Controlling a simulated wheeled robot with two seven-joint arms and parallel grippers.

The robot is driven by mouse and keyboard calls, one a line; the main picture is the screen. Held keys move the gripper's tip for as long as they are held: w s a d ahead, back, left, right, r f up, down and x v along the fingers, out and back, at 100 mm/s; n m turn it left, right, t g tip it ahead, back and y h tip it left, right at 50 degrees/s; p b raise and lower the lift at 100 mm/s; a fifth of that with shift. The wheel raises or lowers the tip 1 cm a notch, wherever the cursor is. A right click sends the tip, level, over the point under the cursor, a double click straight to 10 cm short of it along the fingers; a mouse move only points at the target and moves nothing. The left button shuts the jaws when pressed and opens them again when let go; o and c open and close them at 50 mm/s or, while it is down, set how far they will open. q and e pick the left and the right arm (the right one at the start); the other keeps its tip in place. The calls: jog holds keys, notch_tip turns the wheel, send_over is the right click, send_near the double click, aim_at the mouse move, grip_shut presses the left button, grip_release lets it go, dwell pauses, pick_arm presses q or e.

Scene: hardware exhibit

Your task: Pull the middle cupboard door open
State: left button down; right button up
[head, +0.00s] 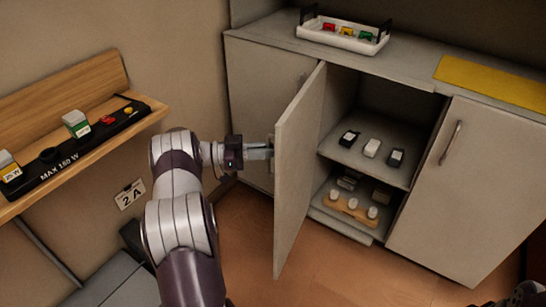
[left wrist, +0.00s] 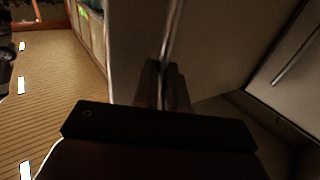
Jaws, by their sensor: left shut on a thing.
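The middle cupboard door (head: 298,170) stands wide open, swung out toward me, with its edge facing the head view. My left gripper (head: 262,153) reaches the door's outer face from the left and is shut on the door handle. In the left wrist view the bar handle (left wrist: 172,45) runs down between the fingers (left wrist: 165,88). In the head view the handle is mostly hidden by the gripper. A dark part of my right arm's end (head: 522,294) shows at the lower right corner; its fingers cannot be made out.
The open cupboard shows an upper shelf (head: 365,158) with small dark and white items and a lower wooden block (head: 350,210) with white pieces. The right door (head: 465,190) is closed. A white tray (head: 342,36) and yellow mat (head: 490,82) lie on top. A wooden wall shelf (head: 85,150) is left.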

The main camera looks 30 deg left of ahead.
pick_arm(q)
jog(key=shift+w+a+r, duration=0.3)
jog(key=shift+w+a, duration=0.05)
jog(key=shift+a, duration=0.05)
jog(key=c, duration=1.2)
grip_release()
jog(key=shift+w+d+f, duration=0.1)
jog(key=shift+w, duration=0.05)
jog(key=shift+o, duration=0.2)
jog(key=shift+w+d+f, duration=0.15)
jog(key=shift+w+f, duration=0.1)
jog(key=shift+s, duration=0.1)
pick_arm(e)
jog(key=shift+w+f, duration=0.15)
jog(key=shift+w, duration=0.1)
pick_arm(q)
jog(key=v, duration=1.3)
jog(key=shift+p, duration=0.3)
pick_arm(e)
jog(key=shift+r, duration=0.35)
